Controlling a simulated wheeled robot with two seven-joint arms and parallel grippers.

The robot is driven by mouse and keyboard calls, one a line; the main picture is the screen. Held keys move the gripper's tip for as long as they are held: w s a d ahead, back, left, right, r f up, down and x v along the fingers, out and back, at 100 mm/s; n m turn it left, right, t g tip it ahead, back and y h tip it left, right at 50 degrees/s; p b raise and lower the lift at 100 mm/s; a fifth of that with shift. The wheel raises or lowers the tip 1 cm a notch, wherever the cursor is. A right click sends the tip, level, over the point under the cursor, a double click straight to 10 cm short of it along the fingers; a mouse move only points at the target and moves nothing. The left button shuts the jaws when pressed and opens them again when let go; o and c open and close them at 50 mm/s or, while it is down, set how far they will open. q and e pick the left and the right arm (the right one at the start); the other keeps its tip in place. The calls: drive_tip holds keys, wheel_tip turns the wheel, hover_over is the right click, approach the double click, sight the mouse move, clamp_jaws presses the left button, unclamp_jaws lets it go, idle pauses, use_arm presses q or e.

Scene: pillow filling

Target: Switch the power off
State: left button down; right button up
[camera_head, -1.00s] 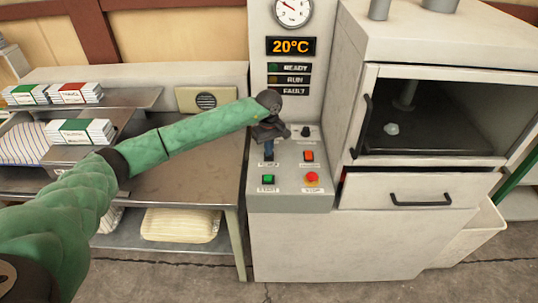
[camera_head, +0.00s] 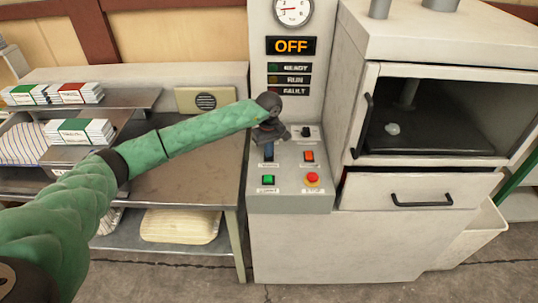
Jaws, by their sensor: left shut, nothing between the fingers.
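The grey machine has a sloped control panel (camera_head: 290,190) at its front. My left gripper (camera_head: 269,140) is shut and empty at the upper left of the panel, right above the dark blue power switch (camera_head: 269,153). Whether it touches the switch I cannot tell. The display (camera_head: 291,46) above reads OFF. The panel also carries a black knob (camera_head: 306,132), an orange switch (camera_head: 309,156), a green button (camera_head: 268,180) and a red stop button (camera_head: 312,179). My right gripper is not in view.
A dial gauge (camera_head: 293,11) sits above the display. To the right is a glass-fronted chamber (camera_head: 435,115) above a drawer (camera_head: 410,190). To the left, a metal bench (camera_head: 190,165) holds boxed stacks (camera_head: 78,132) and a beige speaker box (camera_head: 206,100).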

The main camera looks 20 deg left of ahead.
use_arm(q)
wheel_tip(320, 180, up, 7)
idle(0.9)
idle(0.4)
